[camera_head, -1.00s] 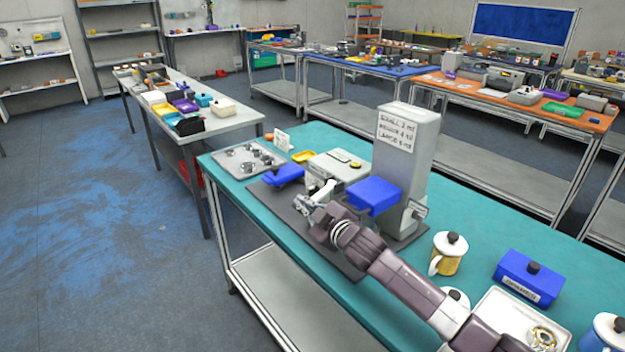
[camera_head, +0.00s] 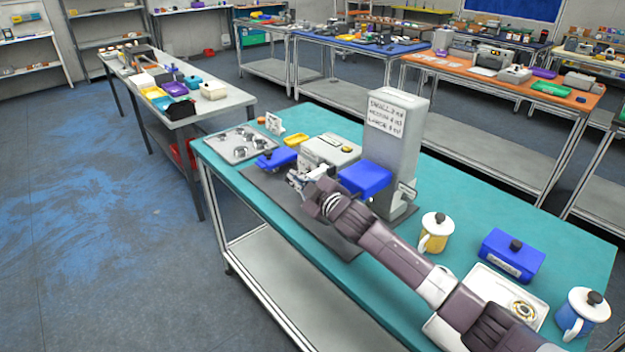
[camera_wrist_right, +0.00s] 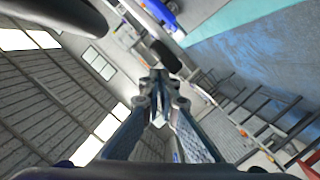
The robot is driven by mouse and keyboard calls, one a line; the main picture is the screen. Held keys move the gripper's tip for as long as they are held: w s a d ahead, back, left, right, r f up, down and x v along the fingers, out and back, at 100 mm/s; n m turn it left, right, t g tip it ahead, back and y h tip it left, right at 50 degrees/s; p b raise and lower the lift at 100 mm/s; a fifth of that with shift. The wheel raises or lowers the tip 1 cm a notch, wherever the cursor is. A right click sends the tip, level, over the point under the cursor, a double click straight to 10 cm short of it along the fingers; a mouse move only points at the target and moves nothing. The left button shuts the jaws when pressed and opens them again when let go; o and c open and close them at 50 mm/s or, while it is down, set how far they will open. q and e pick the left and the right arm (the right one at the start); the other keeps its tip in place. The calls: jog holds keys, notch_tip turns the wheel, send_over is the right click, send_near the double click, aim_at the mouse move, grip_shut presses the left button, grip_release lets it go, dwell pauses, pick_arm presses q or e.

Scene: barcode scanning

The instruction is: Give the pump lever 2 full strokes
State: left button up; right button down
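The pump is probably the grey tower (camera_head: 392,140) with a paper sign listing small, medium and large ml amounts. It stands on the dark mat on the teal table, and a blue block (camera_head: 364,178) juts from its front. A small grey part (camera_head: 406,192) sticks out low on its right side; I cannot tell whether this is the lever. My right gripper (camera_head: 300,181) is left of the blue block, above the mat. In the right wrist view its fingers (camera_wrist_right: 157,82) converge and look shut, with a black knob-like piece (camera_wrist_right: 167,56) just past the tips; contact is unclear. My left gripper is out of view.
A grey device (camera_head: 330,152), a blue item (camera_head: 277,159), a yellow tray (camera_head: 298,140) and a metal plate with round parts (camera_head: 224,147) lie behind the gripper. A yellow mug (camera_head: 436,236), blue box (camera_head: 510,262), white tray (camera_head: 486,286) and blue mug (camera_head: 580,316) stand near my right arm.

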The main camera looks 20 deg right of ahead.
jog(key=r+b+v, duration=0.1)
jog(key=b+v, duration=0.3)
jog(key=v, duration=0.6)
jog(key=s+a+f+m+g+h, duration=0.1)
jog(key=s+a+f+m+g, duration=0.1)
jog(key=s+f, duration=0.5)
jog(key=s+a+f+m+g, duration=0.25)
jog(key=s+f, duration=0.25)
jog(key=f, duration=0.3)
jog(key=s+f+m+g+h, duration=0.15)
jog(key=s+f+g, duration=0.3)
jog(key=s, duration=0.85)
jog(key=s+f+m+g, duration=0.3)
jog(key=s+f, duration=0.3)
jog(key=s, duration=0.7)
jog(key=s+f+g, duration=0.2)
jog(key=s+f, duration=0.1)
jog(key=f, duration=2.5)
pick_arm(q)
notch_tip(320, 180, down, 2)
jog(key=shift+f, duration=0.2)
pick_arm(e)
jog(key=s+d+f+n, duration=0.1)
jog(key=s+d+f, duration=0.2)
jog(key=s+f, duration=1.2)
jog(key=shift+s+d+g, duration=0.25)
jog(key=shift+s+g, duration=0.15)
jog(key=shift+s, duration=0.45)
